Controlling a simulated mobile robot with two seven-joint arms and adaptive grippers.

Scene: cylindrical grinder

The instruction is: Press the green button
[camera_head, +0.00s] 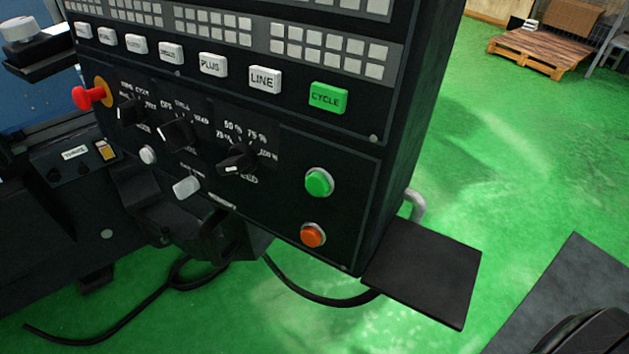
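A round green button (319,182) sits at the lower right of a dark control panel (285,215), with a round orange-red button (312,235) below it. A rectangular green key marked CYCLE (328,97) is higher on the same panel, at the end of a row of white keys. Nothing covers the round green button. Neither gripper can be made out in the view. A dark rounded shape cut off at the bottom right corner may be part of my own body.
A red knob (90,97) sticks out at the panel's left, and black rotary switches (177,134) lie between. A flat black plate (425,272) juts out at the panel's lower right. Black cables hang below. A wooden pallet (541,48) lies on the open green floor behind.

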